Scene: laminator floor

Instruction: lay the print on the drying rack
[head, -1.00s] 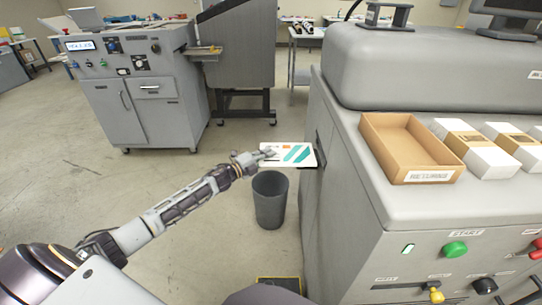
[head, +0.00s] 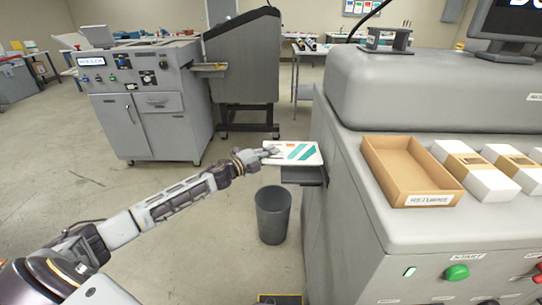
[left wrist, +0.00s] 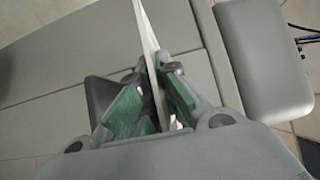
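The print (head: 303,153), a white sheet with teal stripes and a small orange patch, is held out flat beside the grey machine. My left gripper (head: 268,154) is at its left edge. In the left wrist view the print (left wrist: 147,40) shows edge-on between the green-padded fingers of my left gripper (left wrist: 155,78), which are closed on it. The print is over a dark ledge (head: 316,179) on the machine's side; I cannot tell whether they touch. I cannot make out a drying rack for certain. My right gripper is not in view.
A dark bin (head: 272,215) stands on the floor below the print. The machine (head: 350,215) fills the right, with a cardboard returns tray (head: 385,170) and white boxes (head: 470,175) on top. Another grey machine (head: 150,125) stands at the back left. Floor between is open.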

